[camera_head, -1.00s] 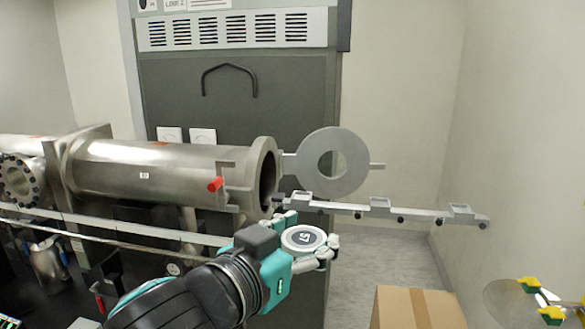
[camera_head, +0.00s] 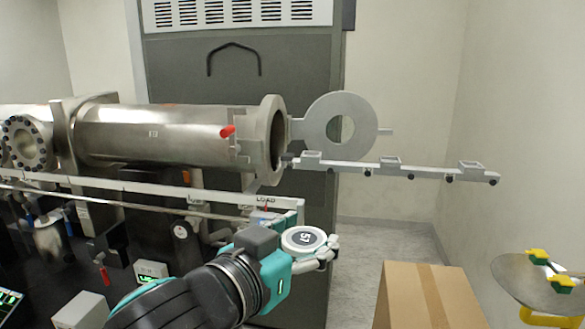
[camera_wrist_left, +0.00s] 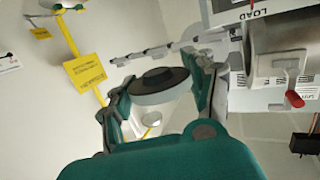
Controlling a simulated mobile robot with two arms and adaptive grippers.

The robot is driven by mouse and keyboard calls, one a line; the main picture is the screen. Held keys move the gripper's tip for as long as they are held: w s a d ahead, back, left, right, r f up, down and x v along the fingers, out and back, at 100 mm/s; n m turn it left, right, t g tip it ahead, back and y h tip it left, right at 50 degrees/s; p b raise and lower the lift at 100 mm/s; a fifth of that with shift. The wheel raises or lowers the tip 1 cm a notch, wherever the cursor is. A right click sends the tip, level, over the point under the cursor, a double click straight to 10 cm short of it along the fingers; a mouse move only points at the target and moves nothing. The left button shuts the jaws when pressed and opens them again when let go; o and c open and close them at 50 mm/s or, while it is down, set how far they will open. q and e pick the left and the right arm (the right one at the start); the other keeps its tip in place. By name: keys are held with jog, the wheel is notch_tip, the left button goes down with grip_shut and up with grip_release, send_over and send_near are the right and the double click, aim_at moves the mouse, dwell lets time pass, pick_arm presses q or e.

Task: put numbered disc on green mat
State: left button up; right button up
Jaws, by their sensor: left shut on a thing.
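The numbered disc (camera_head: 304,240) is a round pale piece with a dark centre marked with a number that looks like 51 or 15. My left gripper (camera_head: 316,248), teal with pale fingers, is shut on it and holds it nearly flat in the air. In the left wrist view the disc (camera_wrist_left: 160,92) shows dark on its near face, between the two fingers of the gripper (camera_wrist_left: 163,95). No green mat can be made out in these frames. My right gripper is not in view.
A steel tube (camera_head: 165,135) with an open round door (camera_head: 372,122) stands behind the gripper. A narrow rail (camera_head: 400,170) sticks out to the right. A cardboard box (camera_head: 428,295) stands at lower right, beside a yellow stand with a round plate (camera_head: 520,285).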

pick_arm(q)
jog(key=w+a+f+n+t+y+b, duration=0.1)
jog(key=w+a+f+n+y+b, duration=0.15)
jog(key=a+f, duration=0.45)
jog(key=w+a+f+n+t+y+b, duration=0.1)
jog(key=w+a+f+n+y, duration=0.2)
jog(key=f, duration=0.9)
jog(key=s+a+f+n+y, duration=0.1)
jog(key=s+a+f+y, duration=0.2)
jog(key=s+a+f, duration=0.3)
jog(key=a+f, duration=0.4)
jog(key=f, duration=0.1)
jog(key=shift+a+f+t+y, duration=0.25)
jog(key=shift+f+t+y, duration=0.05)
jog(key=shift+t+y, duration=0.1)
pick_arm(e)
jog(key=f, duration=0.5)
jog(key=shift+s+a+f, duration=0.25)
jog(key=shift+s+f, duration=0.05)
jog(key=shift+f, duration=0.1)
